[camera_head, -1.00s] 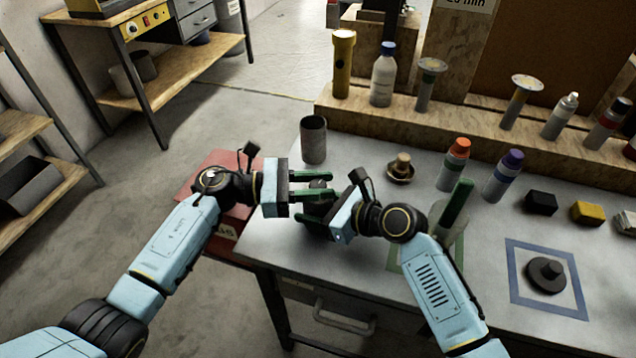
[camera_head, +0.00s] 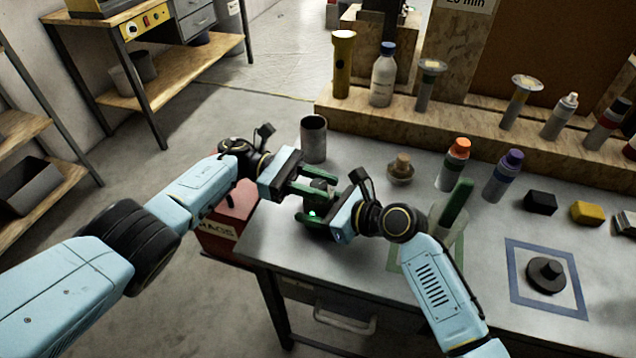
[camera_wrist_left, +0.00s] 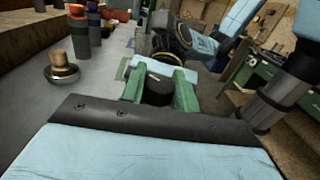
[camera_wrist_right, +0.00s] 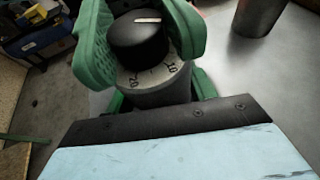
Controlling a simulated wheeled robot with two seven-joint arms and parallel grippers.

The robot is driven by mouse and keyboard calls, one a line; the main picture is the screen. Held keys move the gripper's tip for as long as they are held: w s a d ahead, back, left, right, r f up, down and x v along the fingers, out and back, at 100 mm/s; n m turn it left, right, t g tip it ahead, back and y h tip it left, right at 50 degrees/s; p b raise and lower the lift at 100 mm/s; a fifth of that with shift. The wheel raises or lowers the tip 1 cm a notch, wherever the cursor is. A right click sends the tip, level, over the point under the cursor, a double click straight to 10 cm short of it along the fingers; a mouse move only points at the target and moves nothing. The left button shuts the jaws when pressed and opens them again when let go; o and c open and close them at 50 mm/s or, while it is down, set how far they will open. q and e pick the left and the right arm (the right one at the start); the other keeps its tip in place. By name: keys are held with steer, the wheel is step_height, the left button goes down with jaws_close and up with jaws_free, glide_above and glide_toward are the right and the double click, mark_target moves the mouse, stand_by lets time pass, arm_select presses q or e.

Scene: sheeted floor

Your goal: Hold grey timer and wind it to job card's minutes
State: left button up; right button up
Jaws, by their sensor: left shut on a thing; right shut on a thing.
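The grey timer (camera_wrist_right: 158,92) is held just above the front left of the grey bench. My right gripper (camera_head: 316,214) is shut on its body. My left gripper (camera_head: 322,188) comes in from the left, shut on the timer's black knob (camera_wrist_right: 138,40); the knob also shows between green fingers in the left wrist view (camera_wrist_left: 158,88). A white pointer line crosses the knob top.
A dark cup (camera_head: 314,138) stands behind the grippers. A black round part (camera_head: 546,274) lies inside a blue square. A red box (camera_head: 230,222) is left of the bench.

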mark_target(318, 184)
arm_select(q)
steer(key=shift+s+d+f+g, duration=0.1)
steer(key=shift+f+g, duration=0.1)
steer(key=shift+g, duration=0.2)
steer(key=shift+a+r+m+y, duration=0.2)
steer(key=shift+r+m+y, duration=0.05)
steer(key=shift+m+y, duration=0.05)
steer(key=o, duration=1)
steer(key=shift+c, duration=0.2)
steer(key=shift+r, duration=0.2)
steer(key=shift+r, duration=4.85)
